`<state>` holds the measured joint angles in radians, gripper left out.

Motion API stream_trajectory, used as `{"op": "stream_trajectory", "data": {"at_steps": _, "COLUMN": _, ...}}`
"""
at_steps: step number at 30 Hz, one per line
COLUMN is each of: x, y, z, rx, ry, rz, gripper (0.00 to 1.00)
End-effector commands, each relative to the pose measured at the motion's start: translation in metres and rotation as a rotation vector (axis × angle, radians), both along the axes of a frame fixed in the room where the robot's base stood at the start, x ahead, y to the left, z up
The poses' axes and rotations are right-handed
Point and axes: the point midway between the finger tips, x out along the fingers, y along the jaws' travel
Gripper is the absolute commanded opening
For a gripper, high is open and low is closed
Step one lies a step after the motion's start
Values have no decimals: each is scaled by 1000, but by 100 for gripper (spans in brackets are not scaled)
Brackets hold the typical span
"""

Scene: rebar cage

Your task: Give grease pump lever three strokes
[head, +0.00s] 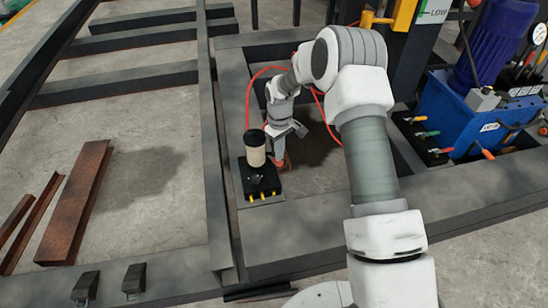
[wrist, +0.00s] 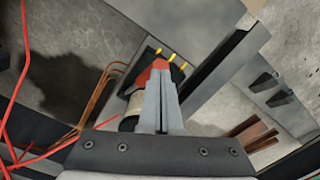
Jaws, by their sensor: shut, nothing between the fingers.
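The grease pump is a dark block (head: 259,181) with yellow fittings on its front and a cream reservoir (head: 255,155) with a black cap. In the wrist view the pump's dark block (wrist: 176,74) lies beyond my fingers, and the reservoir is partly hidden behind them. A red knob (wrist: 159,64), seemingly the lever's end, shows right at my fingertips; I cannot tell whether they touch it. My gripper (head: 280,157) points down just right of the reservoir. In the wrist view its fingers (wrist: 164,80) are together, with nothing between them. The lever's shaft is mostly hidden.
A red hose (head: 249,92) loops behind the pump. Dark steel beams (head: 212,160) frame the area. A blue hydraulic unit (head: 452,112) stands at right. Rusty steel pieces (head: 77,203) lie on the floor at left. The floor right of the pump is bare.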

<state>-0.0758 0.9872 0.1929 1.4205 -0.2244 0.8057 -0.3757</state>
Motion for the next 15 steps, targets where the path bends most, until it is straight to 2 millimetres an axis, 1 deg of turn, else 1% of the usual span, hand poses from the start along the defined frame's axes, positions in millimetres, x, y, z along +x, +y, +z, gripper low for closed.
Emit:
{"op": "stream_trajectory", "data": {"at_steps": 10, "x": -2, "y": -1, "z": -2, "rx": 0, "ry": 0, "rz": 0, "gripper": 0}}
{"op": "stream_trajectory", "data": {"at_steps": 15, "x": -6, "y": -1, "z": -7, "rx": -1, "ry": 1, "rz": 0, "gripper": 0}}
